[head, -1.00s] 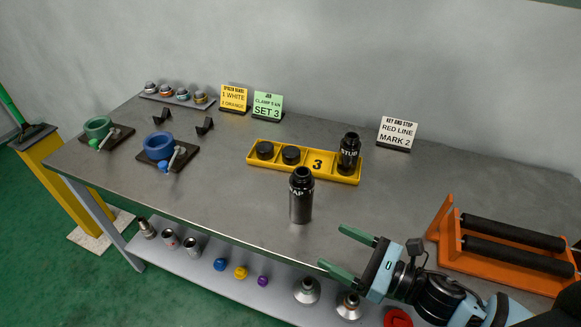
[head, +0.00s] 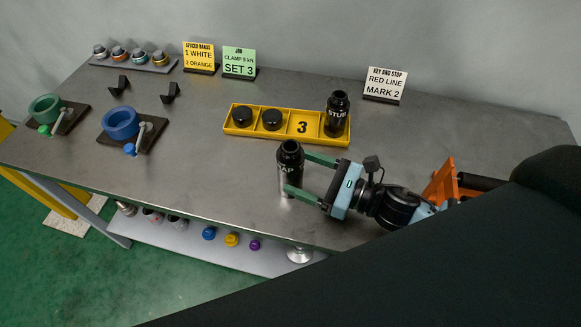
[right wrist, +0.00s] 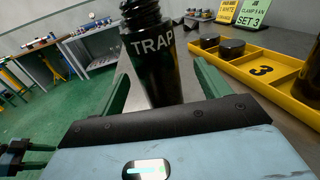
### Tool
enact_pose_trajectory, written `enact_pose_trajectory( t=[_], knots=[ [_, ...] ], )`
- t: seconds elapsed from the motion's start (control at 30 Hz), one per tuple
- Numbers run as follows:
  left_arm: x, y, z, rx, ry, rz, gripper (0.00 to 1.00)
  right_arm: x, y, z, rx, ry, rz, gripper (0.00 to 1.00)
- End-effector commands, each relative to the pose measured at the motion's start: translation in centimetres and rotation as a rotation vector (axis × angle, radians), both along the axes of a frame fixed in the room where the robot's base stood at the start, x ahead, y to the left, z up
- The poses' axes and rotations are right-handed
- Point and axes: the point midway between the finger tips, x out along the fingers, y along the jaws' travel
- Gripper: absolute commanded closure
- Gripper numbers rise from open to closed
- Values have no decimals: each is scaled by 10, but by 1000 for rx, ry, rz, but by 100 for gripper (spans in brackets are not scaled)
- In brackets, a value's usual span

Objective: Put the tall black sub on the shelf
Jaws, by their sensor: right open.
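A tall black sub lettered "TRAP" (head: 290,181) stands upright on the grey table near its front edge. It also shows large in the right wrist view (right wrist: 152,70). My right gripper (head: 298,173) is open, with one green finger on each side of this sub; I cannot tell whether either finger touches it. A second black sub lettered "STUB" (head: 337,118) stands in the right end of the yellow tray (head: 233,131). The pale shelf (head: 185,243) runs under the table.
Two black caps (head: 242,117) sit in the tray. A blue vise (head: 121,123) and a green vise (head: 45,108) stand at the left. An orange roller stand (head: 441,184) is behind my right wrist. Several small parts, including a blue one (head: 209,233), are on the shelf.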

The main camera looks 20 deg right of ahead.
Motion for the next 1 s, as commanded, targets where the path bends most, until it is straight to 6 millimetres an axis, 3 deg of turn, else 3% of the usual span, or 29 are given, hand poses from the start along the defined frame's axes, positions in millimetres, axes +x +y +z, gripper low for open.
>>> enact_pose_trajectory(
  t=[0.23, 0.6, 0.87, 1.0],
  knots=[
    [2, 0, 4, 0, -6, 0, 43, 6, 7, 1, 1, -1, -1, 25],
    [9, 1, 16, 0, -27, 2, 43, 35, 40, -1, 1, -1, 0, 25],
    [4, 1, 12, 2, -15, 0, 43, 36, 41, -3, -1, 1, 0, 25],
    [4, 1, 12, 2, -15, 0, 43, 36, 41, -3, -1, 1, 0, 42]
  ],
)
